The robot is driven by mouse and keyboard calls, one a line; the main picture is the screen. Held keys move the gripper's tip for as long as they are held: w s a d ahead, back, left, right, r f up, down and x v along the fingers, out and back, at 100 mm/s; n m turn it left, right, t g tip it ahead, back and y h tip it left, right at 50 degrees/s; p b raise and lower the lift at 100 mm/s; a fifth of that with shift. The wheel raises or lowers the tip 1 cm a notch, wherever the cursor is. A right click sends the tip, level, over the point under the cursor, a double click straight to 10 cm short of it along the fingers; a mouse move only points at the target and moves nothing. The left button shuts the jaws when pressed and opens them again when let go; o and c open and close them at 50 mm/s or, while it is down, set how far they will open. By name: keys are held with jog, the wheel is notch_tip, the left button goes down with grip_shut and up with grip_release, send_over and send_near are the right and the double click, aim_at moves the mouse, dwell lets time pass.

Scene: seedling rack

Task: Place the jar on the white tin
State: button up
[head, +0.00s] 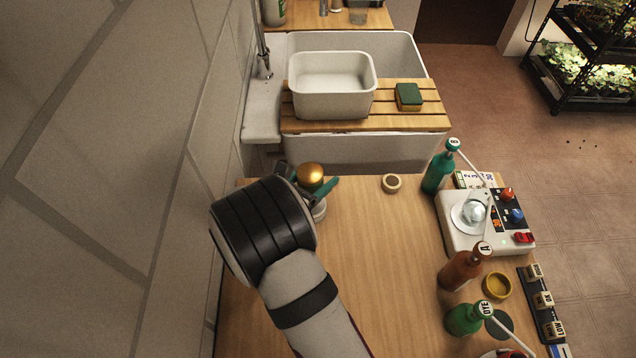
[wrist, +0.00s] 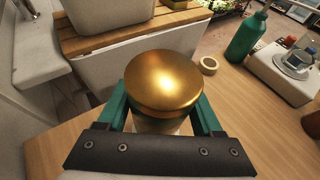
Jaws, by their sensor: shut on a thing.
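The jar has a round gold lid (head: 311,174), seen near the back left of the wooden table in the head view. My gripper (wrist: 162,108) is shut on the jar, with a teal finger on each side below the lid (wrist: 163,82). The lid looks level and the jar upright. A small white round thing (head: 319,211) shows just below the fingers in the head view. It may be the white tin, directly under or beside the jar; my gripper hides most of it. I cannot tell whether the jar touches it.
A tiled wall stands close on the left. A sink with a slatted board (head: 424,114), white tub (head: 332,103) and sponge (head: 408,96) lies beyond the table. A wooden ring (head: 391,183), bottles and a white device (head: 455,236) stand to the right. The table's middle (head: 375,265) is clear.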

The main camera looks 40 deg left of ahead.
jog(key=shift+f, duration=1.3)
jog(key=o, duration=1.5)
jog(key=shift+f, duration=0.15)
jog(key=shift+c, duration=0.2)
